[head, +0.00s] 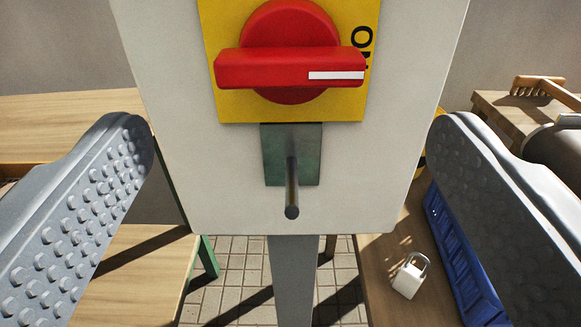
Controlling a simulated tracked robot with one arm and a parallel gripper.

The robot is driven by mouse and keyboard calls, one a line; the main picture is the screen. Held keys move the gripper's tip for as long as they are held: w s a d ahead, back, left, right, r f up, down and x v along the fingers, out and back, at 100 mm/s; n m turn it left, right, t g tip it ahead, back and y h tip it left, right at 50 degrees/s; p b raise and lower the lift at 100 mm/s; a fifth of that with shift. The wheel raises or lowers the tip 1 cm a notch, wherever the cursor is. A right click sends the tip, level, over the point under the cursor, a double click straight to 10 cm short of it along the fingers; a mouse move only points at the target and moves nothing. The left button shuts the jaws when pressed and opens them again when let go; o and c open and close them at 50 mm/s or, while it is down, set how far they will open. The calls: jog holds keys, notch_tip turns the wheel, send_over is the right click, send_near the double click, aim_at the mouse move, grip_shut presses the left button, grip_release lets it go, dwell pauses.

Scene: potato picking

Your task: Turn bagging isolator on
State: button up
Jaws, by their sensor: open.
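The bagging isolator is a pale box (180,150) on a grey post, straight ahead in the head view. Its red rotary handle (260,68) sits on a yellow plate (290,112). The handle bar lies horizontal, and its white line points right, near black lettering that is partly cut off and seems to read "ON", turned sideways.
A brush (540,86) lies on a wooden table at right. Wooden shelves (60,115) stand at left. Tiled floor shows below.

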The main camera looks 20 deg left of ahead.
jog(key=v, duration=0.7)
jog(key=shift+s, duration=0.25)
jog(key=shift+d+r, duration=0.1)
jog(key=s+d+r+m+h, duration=0.15)
jog(key=d+r, duration=0.25)
jog(key=r, duration=0.7)
jog(key=s+d+r+h, duration=0.25)
jog(key=d+r, duration=0.25)
jog(key=r, duration=0.7)
jog(key=s+d+r+m+g+h, duration=0.1)
jog(key=s+d+r+m, duration=0.1)
jog(key=s+r, duration=1.5)
jog(key=shift+s+d+g+h, duration=0.3)
jog(key=shift+s+d+g, duration=0.15)
jog(key=shift+s, duration=0.2)
